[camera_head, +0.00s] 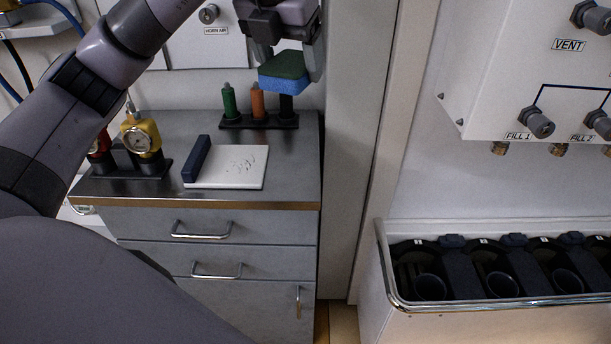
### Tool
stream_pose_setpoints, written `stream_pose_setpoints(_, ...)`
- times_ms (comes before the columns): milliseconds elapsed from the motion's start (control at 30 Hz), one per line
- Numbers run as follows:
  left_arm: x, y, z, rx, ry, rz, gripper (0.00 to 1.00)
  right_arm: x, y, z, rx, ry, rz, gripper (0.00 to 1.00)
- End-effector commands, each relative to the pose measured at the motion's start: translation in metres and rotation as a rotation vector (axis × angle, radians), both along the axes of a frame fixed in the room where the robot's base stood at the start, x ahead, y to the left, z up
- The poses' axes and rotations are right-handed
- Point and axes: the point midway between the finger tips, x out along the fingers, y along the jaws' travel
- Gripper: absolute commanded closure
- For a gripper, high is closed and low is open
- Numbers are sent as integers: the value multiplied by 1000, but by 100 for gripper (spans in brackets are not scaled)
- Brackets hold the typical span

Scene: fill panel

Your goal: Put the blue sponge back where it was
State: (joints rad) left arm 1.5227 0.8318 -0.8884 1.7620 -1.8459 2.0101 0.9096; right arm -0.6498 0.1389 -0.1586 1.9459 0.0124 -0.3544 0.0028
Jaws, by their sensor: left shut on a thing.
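The blue sponge (284,84) has a dark green top layer. My left gripper (287,52) comes down from above and is shut on it. The sponge is in the air over the right end of a black rack (259,123) at the back of the grey counter. A green bottle (229,100) and an orange bottle (258,101) stand in the rack. A dark post (286,104) at its right end shows just below the sponge; whether they touch I cannot tell. My right gripper is out of view.
Yellow and red gauges (141,138) stand in a black holder at the left. The counter's right front is clear. A wall panel and a bin (480,307) of black holders are at the right.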

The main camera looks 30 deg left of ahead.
Motion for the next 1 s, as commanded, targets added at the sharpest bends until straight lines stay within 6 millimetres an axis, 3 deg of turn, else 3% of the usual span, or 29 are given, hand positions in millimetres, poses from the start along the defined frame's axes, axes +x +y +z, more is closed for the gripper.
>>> stream_pose_setpoints(300, -1, 0, -62, -2, 6, 2, 53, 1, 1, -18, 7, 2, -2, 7)
stream_pose_setpoints(600, -1, 1, -132, 0, 4, 3, 53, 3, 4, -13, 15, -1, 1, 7)
stream_pose_setpoints(1000, -1, 0, -172, 0, 3, 1, 53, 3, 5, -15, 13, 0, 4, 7)
